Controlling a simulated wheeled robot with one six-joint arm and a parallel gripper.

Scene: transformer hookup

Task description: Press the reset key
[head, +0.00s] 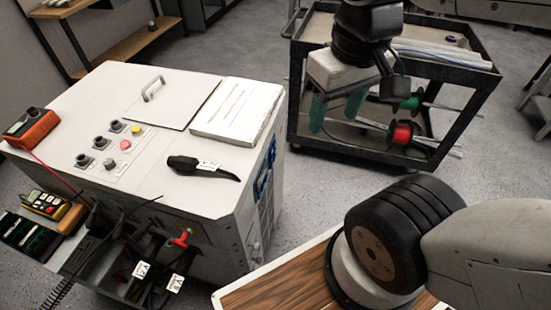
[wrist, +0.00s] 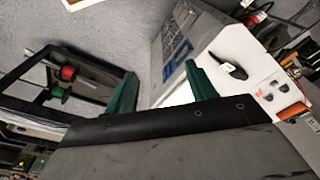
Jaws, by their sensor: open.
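The control panel is on the sloping top of a white cabinet (head: 165,185) at the left of the head view. It has a yellow button (head: 136,129), a red button (head: 125,145) and several dark round sockets or knobs. The labels are too small to read, so I cannot tell which one is the reset key. Small buttons (wrist: 283,88) also show at the right of the wrist view. In the wrist view my gripper (wrist: 160,70) is open and empty.
A black plug-like connector (head: 188,163) and a white booklet (head: 237,112) lie on the cabinet top, near a metal handle (head: 152,88). An orange meter (head: 32,126) sits at its left edge. The black cart (head: 468,90) holds red and green spools. Floor separates cart and cabinet.

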